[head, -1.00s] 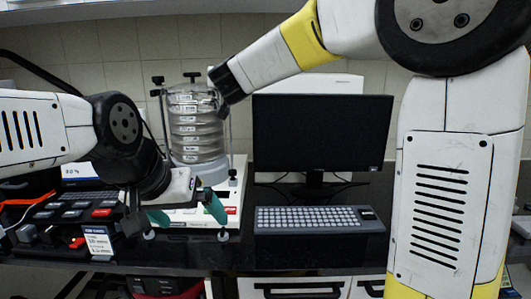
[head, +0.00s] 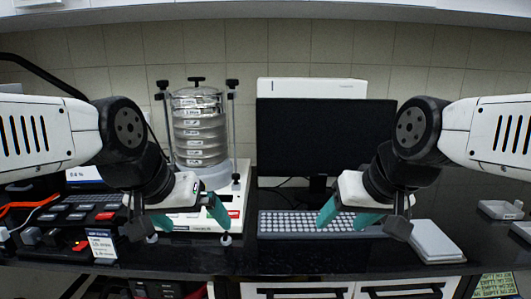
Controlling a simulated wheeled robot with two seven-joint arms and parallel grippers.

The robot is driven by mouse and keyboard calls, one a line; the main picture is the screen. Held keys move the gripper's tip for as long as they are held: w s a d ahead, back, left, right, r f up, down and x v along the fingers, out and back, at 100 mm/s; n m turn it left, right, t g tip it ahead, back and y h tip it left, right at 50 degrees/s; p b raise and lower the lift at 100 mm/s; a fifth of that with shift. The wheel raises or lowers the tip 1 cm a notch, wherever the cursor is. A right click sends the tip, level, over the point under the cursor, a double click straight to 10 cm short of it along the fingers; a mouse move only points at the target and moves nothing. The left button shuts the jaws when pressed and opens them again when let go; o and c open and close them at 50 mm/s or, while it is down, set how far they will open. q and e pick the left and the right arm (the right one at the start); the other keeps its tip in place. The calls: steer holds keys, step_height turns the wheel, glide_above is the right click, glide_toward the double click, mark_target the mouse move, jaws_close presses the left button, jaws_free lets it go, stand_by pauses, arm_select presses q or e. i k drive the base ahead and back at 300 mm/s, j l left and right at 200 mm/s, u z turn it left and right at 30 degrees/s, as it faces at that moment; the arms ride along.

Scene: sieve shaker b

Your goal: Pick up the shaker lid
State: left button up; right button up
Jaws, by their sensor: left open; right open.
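The sieve shaker stands left of centre in the head view, with a stack of several clear sieves (head: 201,138) on its white base (head: 240,182). The shaker lid (head: 196,92) lies on top of the stack, with a dark knob at its middle. Dark-knobbed rods stand on both sides of the stack. My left gripper (head: 187,222) is open and empty in front of the base, well below the lid. My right gripper (head: 347,220) is open and empty in front of the keyboard, to the right of the shaker and far from the lid.
A dark monitor (head: 325,140) stands right of the shaker, with a keyboard (head: 300,224) before it. Weights in a dark case (head: 75,212) and a small label card (head: 102,245) are at left. A white pad (head: 434,241) and a small tray (head: 500,210) lie at right.

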mark_target(195, 91)
steer(key=j, duration=0.45)
steer(key=i+j, duration=0.15)
steer(key=j, duration=0.7)
steer(key=i, duration=0.05)
